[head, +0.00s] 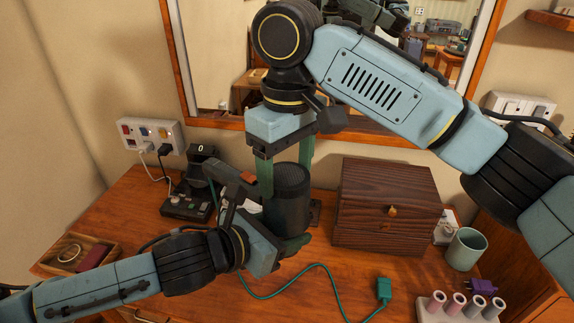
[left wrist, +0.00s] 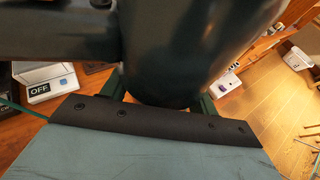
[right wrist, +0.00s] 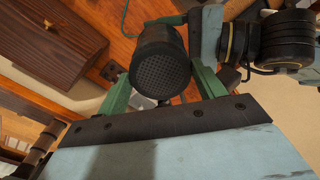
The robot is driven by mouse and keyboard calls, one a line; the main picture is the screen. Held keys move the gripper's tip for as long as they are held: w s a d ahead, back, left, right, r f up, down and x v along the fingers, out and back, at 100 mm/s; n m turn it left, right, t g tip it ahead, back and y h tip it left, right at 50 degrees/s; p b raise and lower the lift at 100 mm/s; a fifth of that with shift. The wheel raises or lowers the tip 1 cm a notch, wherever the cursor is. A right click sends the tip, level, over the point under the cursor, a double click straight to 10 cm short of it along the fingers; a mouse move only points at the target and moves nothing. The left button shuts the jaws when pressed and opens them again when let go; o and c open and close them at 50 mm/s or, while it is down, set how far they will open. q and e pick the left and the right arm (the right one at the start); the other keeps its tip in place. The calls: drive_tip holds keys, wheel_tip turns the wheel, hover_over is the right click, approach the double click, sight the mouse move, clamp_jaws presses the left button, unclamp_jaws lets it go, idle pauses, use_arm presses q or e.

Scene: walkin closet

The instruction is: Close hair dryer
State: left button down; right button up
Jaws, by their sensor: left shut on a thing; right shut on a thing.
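The hair dryer (head: 288,200) is a dark cylinder with a mesh end facing up, held upright over the desk. My right gripper (head: 285,165) comes from above, with its green fingers on both sides of the barrel. The mesh end (right wrist: 158,75) shows between those fingers in the right wrist view. My left gripper (head: 290,243) is shut on the lower part of the dryer from the left. In the left wrist view the dark barrel (left wrist: 180,50) fills the top, and a dark bar (left wrist: 50,35) meets its left side. Whether this is the handle, I cannot tell.
A wooden box (head: 388,205) stands close right of the dryer. A teal cord ends in a plug (head: 383,290) on the desk front. A black device (head: 188,203) and small tray (head: 75,255) are at left.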

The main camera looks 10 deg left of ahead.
drive_tip(key=o, duration=1.2)
drive_tip(key=shift+c, duration=0.2)
wheel_tip(320, 180, up, 12)
drive_tip(key=shift+w, duration=0.1)
